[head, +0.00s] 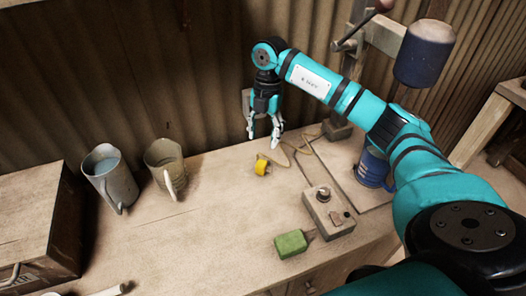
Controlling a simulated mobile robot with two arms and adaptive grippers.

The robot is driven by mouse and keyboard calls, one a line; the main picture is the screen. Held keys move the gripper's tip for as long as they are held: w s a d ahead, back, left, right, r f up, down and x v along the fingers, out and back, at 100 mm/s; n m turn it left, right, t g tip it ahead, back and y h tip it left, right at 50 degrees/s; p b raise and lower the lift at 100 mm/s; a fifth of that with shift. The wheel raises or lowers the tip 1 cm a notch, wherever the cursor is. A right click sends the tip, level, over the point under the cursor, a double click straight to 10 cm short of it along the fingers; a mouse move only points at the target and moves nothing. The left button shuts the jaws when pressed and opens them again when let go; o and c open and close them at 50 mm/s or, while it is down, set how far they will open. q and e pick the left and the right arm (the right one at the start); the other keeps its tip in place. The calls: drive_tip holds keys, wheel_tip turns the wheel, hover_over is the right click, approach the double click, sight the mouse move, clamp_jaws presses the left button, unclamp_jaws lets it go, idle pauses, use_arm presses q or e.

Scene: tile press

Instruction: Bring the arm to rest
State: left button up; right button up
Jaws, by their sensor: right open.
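My right arm (330,88) is teal and black. It reaches in from the lower right and bends down at the wrist near the back wall. My right gripper (263,140) points down above the back of the table, with its two pale fingertips apart and nothing between them. A small yellow object (262,166) lies on the table just below the fingertips and looks apart from them. My left gripper does not show.
Two mugs, grey (110,178) and brownish (165,165), stand left on the table (215,235). A control box (328,212), a green block (290,244) and a blue mug (372,168) are right. The press (424,55) stands behind my arm. The middle front is clear.

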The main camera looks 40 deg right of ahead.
drive_tip(key=shift+d+r, duration=0.15)
drive_tip(key=shift+r, duration=0.75)
